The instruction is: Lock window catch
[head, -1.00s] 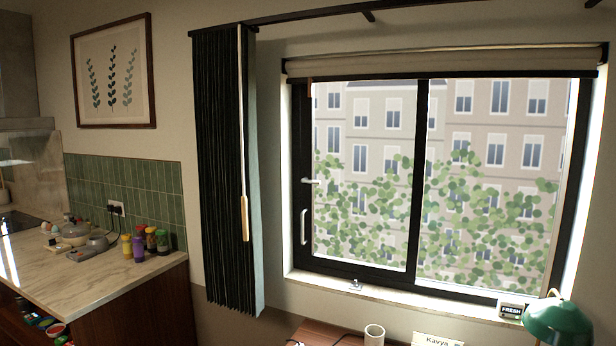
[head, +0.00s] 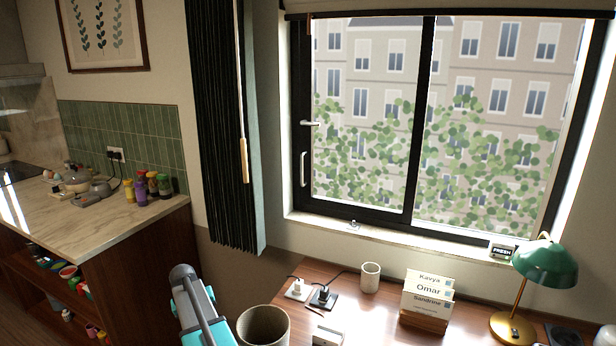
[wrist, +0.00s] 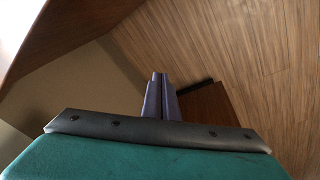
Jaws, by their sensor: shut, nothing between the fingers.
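The window (head: 419,115) has a black frame with two panes. A small pale lever, which looks like the catch (head: 310,123), sticks out sideways to the right from the left upright of the left sash. Below it on the same upright is a pale vertical pull handle (head: 304,169). My gripper (wrist: 160,76) shows in the wrist view with its two purple fingers together and empty, over the wooden floor and dark furniture. In the head view only my arm shows, low and left of the desk, well below the window. The wrist view does not show the catch.
A black curtain (head: 222,130) with a wand (head: 243,160) hangs just left of the window. The desk (head: 380,318) below holds a cup (head: 370,277), a card box (head: 425,304), plugs and a green lamp (head: 546,264). A small metal piece (head: 353,225) sits on the sill.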

